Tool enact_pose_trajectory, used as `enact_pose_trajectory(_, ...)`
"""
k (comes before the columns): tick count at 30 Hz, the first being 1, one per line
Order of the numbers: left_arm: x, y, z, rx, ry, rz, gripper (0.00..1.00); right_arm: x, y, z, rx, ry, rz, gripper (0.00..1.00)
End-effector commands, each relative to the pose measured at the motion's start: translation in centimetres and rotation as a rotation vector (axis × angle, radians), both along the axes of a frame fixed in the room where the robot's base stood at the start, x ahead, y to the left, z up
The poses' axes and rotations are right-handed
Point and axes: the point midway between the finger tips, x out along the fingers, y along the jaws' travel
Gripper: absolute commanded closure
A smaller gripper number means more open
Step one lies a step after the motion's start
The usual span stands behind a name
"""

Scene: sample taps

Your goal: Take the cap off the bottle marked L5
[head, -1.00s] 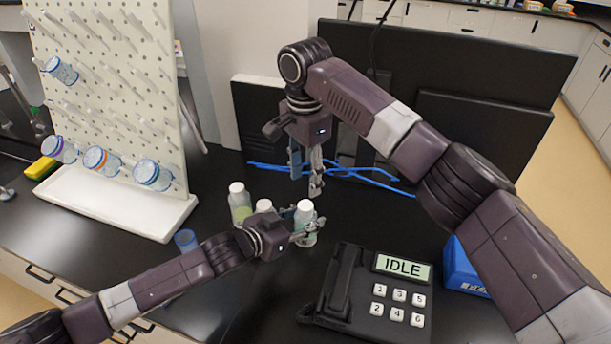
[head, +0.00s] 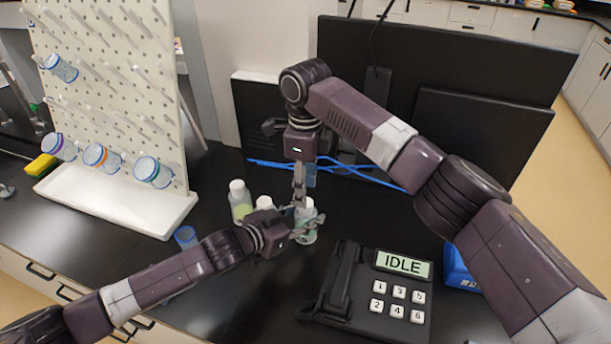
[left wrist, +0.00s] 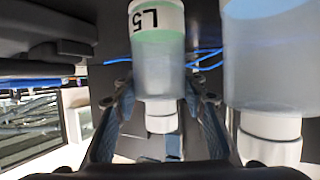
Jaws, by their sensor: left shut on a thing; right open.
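The bottle marked L5 (head: 306,222) stands upright on the black bench, with a white cap (head: 308,206) on it. In the left wrist view the bottle (left wrist: 158,70) appears upside down, its L5 label at the top and its cap (left wrist: 161,122) below. My left gripper (head: 298,225) is shut on this bottle, with a finger on each side of it. My right gripper (head: 300,196) points down, open, with its fingertips at or just above the cap; whether they touch it I cannot tell.
Two more white-capped bottles, one at the left (head: 240,203) and one partly hidden (head: 265,203), stand close by. A keypad device (head: 370,290) reading IDLE is at the front right. A pegboard rack (head: 110,100) stands left. Blue cables (head: 345,168) and black panels lie behind.

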Motion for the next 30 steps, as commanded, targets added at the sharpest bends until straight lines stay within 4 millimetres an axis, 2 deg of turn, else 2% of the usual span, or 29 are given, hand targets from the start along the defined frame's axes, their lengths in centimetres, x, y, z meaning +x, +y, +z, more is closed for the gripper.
enact_pose_trajectory(3, 0.0, 0.0, 0.0, -0.001, -0.001, 0.000, 1.00, 0.0, -0.1, -1.8, -0.002, 0.002, -0.001, 0.58)
enact_pose_trajectory(7, 0.0, 0.0, 0.0, -0.001, -0.001, 0.000, 1.00, 0.0, -0.1, -3.1, -0.001, 0.001, 0.000, 0.58)
enact_pose_trajectory(19, 0.0, 0.0, 0.0, -0.001, -0.001, 0.000, 1.00, 0.0, 0.0, -3.8, 0.000, 0.000, 0.001, 0.59)
enact_pose_trajectory(30, 0.0, 0.0, 0.0, -0.001, -0.001, 0.000, 1.00, 0.0, 0.0, -3.8, 0.000, -0.001, 0.001, 1.00)
